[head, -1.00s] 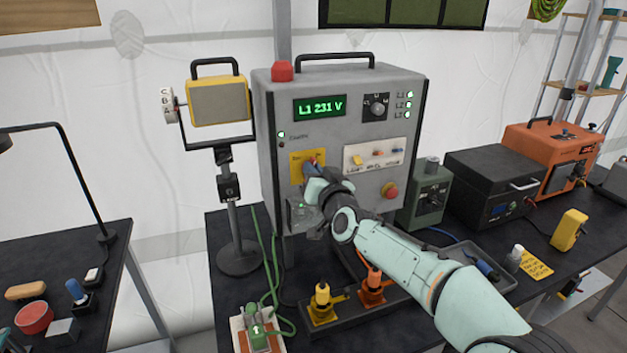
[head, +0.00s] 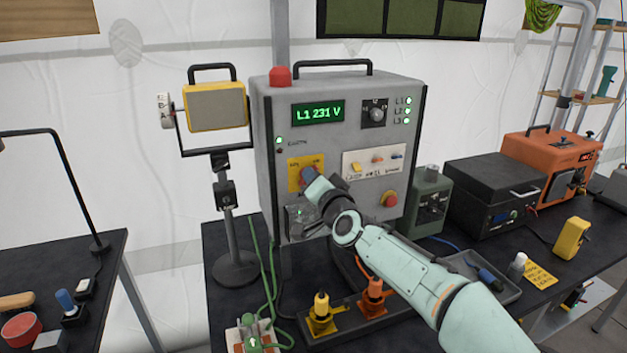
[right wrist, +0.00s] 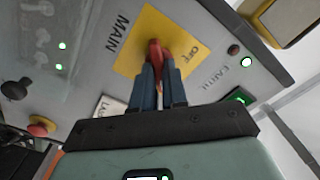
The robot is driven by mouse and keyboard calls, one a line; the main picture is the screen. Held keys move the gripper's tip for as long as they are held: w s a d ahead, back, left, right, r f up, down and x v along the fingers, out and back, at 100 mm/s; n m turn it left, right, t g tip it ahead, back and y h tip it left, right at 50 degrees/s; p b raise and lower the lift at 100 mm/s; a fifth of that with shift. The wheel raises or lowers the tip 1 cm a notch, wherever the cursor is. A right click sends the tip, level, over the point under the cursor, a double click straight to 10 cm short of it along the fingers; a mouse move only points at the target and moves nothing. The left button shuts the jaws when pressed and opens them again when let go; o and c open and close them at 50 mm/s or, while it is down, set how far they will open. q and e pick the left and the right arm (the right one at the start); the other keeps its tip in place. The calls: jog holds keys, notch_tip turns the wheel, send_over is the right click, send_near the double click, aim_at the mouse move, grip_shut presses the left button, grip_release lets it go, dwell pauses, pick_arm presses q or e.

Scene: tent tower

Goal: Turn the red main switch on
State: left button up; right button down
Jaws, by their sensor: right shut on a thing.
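The red main switch (right wrist: 154,48) sits on a yellow plate (head: 293,178) on the front of the grey power cabinet (head: 340,84). My left gripper is not in view.
The cabinet's display (head: 318,112) reads L1 231 V, and its L1, L2 and L3 lamps are green. A red-and-yellow stop button (head: 389,199) and a white panel (head: 374,163) of small switches are right of the gripper. A work lamp (head: 216,106) stands left.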

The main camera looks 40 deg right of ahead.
jog(key=c, duration=1.2)
grip_release()
jog(key=shift+o, duration=0.2)
jog(key=v, duration=1.3)
jog(key=shift+s, duration=0.2)
